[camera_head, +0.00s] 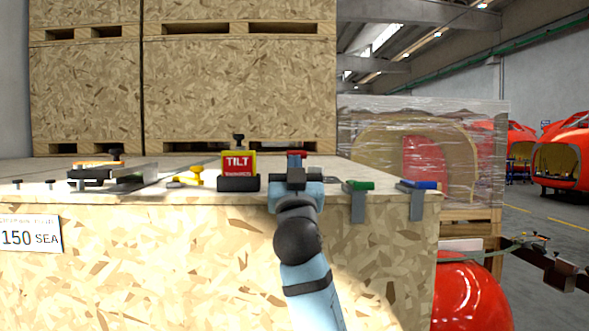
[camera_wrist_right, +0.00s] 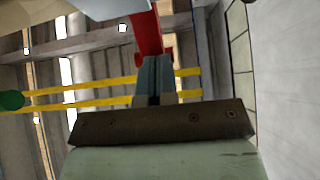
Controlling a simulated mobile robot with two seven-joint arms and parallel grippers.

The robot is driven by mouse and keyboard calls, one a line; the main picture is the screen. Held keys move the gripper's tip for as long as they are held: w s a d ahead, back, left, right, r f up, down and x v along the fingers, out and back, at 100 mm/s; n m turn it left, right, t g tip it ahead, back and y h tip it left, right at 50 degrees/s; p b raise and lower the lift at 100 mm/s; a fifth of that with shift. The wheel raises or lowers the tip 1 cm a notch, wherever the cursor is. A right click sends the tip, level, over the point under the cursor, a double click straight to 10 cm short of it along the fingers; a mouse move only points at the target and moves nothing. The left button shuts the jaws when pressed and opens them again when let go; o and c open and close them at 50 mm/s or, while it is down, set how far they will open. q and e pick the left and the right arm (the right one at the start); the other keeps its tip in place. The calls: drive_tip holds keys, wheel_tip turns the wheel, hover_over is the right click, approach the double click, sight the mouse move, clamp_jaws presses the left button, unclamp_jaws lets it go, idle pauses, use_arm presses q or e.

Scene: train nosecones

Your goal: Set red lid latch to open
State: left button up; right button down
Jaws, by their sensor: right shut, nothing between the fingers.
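The red lid latch (camera_head: 297,154) shows as a small red top at the front edge of the crate, mostly hidden behind my right gripper (camera_head: 296,174). In the right wrist view, the red latch (camera_wrist_right: 147,35) is a red bar coming down from the top. The fingers of my right gripper (camera_wrist_right: 154,75) are shut and empty right at its lower end. I cannot tell whether they touch it. My left gripper is not in view.
A green latch (camera_head: 358,185) and a blue latch (camera_head: 420,185) sit to the right on the crate's edge (camera_head: 385,198). A yellow and red tilt indicator (camera_head: 238,165) stands left of my gripper. Larger crates (camera_head: 240,90) are stacked behind.

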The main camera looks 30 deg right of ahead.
drive_tip(key=r, duration=0.1)
drive_tip(key=w+r+p, duration=0.1)
drive_tip(key=r+p, duration=0.1)
drive_tip(key=shift+w+d+r+g, duration=0.1)
drive_tip(key=shift+w+d+g, duration=0.25)
drive_tip(key=shift+d+g, duration=0.05)
drive_tip(key=shift+p, duration=0.35)
drive_tip(key=shift+d+g, duration=0.1)
drive_tip(key=shift+g, duration=0.2)
drive_tip(key=shift+f, duration=0.2)
